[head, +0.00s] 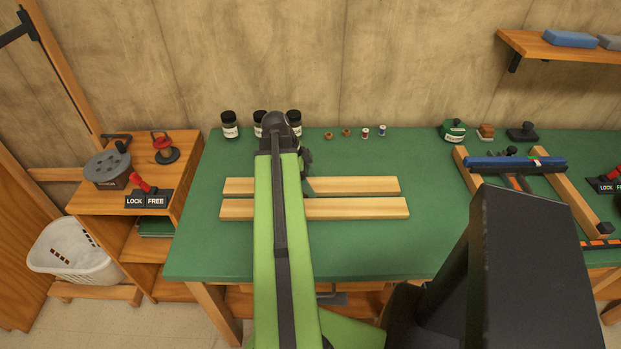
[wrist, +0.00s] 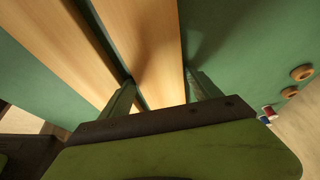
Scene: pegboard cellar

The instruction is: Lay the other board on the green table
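Two pale wooden boards lie side by side on the green table (head: 370,255), a narrow gap between them. The back board (head: 350,186) and the front board (head: 350,208) run left to right; my arm hides part of both. My gripper (head: 308,178) is down at the back board, mostly hidden behind my arm in the head view. In the wrist view, my gripper's fingers (wrist: 160,80) stand either side of the back board (wrist: 145,35), one in the gap beside the front board (wrist: 65,45). Whether they press on its edges is unclear.
Dark jars (head: 230,125) and small spools (head: 365,133) stand along the table's back. A wooden frame with a blue bar (head: 515,163) is at the right. A lock/free switch (head: 146,198) sits on the left shelf unit. Table surface right of the boards is clear.

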